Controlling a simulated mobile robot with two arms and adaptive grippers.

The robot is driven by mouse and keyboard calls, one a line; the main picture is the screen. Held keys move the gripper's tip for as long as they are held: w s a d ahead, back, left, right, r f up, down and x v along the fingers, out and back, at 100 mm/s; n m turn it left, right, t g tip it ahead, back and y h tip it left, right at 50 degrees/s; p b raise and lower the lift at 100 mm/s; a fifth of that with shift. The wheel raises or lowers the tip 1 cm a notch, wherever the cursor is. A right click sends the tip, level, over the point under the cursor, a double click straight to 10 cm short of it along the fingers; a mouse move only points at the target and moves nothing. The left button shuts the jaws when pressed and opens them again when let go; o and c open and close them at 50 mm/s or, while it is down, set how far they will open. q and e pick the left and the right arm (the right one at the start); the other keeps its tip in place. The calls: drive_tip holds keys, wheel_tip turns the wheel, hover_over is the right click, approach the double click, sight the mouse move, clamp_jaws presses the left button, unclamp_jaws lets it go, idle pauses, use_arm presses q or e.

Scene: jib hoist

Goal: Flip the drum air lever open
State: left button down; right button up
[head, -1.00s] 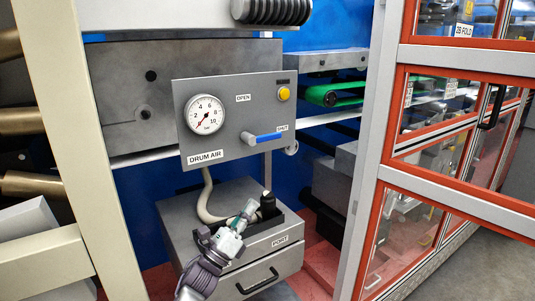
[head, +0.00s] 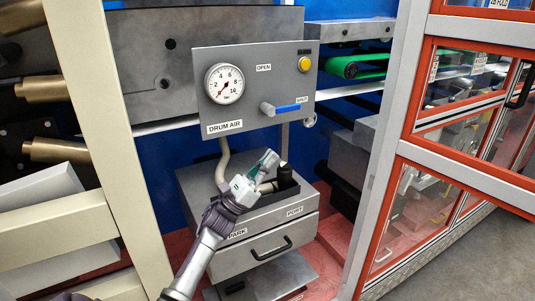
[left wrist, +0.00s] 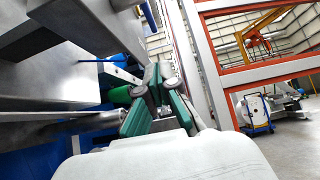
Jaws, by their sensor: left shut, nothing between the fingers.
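The drum air lever (head: 286,108) is on the grey DRUM AIR panel (head: 240,112). Its blue handle lies nearly level and points right, under the SHUT label (head: 299,100); the OPEN label (head: 263,67) is above and left of it. My left gripper (head: 268,160) is shut and empty, below the lever in the picture and apart from it. In the left wrist view its green fingers (left wrist: 152,100) are close together with nothing between them. My right gripper is not in view.
A pressure gauge (head: 224,83) and a yellow button (head: 304,65) are on the panel. Below stands a grey box (head: 265,237) with a black handle and a hose. A cream frame post (head: 100,130) is at left, and an orange-framed glass guard (head: 430,200) at right.

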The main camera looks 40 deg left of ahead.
sight(281, 107)
use_arm(q)
drive_tip(key=w+d+r+p, duration=0.2)
drive_tip(key=w+r+p, duration=0.2)
drive_tip(key=r, duration=0.4)
drive_tip(key=shift+w+r, duration=0.25)
drive_tip(key=shift+r, duration=0.15)
drive_tip(key=shift+a, duration=0.1)
